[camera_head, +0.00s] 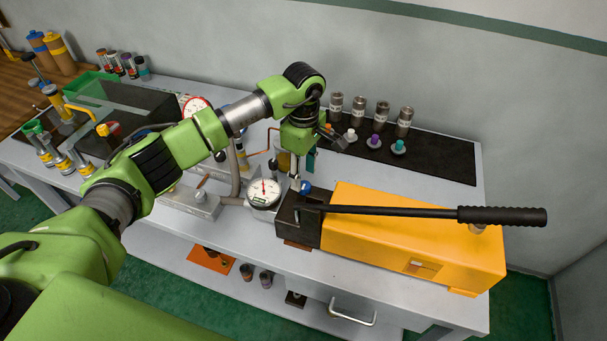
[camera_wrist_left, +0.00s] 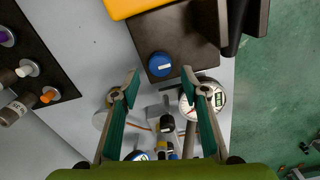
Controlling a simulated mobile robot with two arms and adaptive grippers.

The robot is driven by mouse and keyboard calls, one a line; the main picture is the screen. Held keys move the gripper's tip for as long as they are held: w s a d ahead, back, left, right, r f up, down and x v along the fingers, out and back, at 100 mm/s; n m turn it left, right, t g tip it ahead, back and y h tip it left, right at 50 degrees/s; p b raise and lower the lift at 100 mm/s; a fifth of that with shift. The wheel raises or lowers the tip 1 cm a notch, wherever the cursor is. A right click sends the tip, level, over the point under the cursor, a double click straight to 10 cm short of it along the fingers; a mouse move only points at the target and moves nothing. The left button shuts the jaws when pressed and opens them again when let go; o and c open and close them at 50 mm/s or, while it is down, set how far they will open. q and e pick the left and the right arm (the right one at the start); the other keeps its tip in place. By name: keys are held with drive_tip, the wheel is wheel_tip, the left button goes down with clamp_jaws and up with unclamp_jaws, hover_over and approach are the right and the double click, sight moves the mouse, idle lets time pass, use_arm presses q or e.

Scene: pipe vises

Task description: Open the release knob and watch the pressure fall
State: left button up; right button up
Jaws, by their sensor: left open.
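The blue release knob (camera_head: 305,187) sits on the dark block (camera_head: 291,214) at the left end of the yellow hand pump (camera_head: 380,225). In the left wrist view the knob (camera_wrist_left: 160,64) lies between and just beyond my fingertips, not gripped. My left gripper (camera_head: 303,172) is open and points down above the block; its fingers (camera_wrist_left: 160,75) show apart with nothing between them. The round white pressure gauge (camera_head: 263,191) stands left of the block; its dial is too small to read. In the left wrist view the gauge (camera_wrist_left: 189,106) is partly hidden by a finger.
The long black pump handle (camera_head: 400,211) reaches right over the pump. A black mat (camera_head: 440,156) behind holds several grey cylinders and coloured-cap fittings. A second, red-rimmed gauge (camera_head: 195,106) stands farther left. The table's front edge is close to the pump.

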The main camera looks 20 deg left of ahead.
sight(303, 185)
use_arm(q)
wheel_tip(303, 185, down, 2)
drive_tip(key=shift+f+p, duration=0.1)
drive_tip(key=shift+p, duration=0.2)
drive_tip(key=shift+s+f, duration=0.1)
drive_tip(key=shift+f, duration=0.5)
drive_tip(key=c, duration=1.1)
use_arm(e)
drive_tip(key=shift+w+r, duration=0.55)
drive_tip(key=shift+r, duration=0.1)
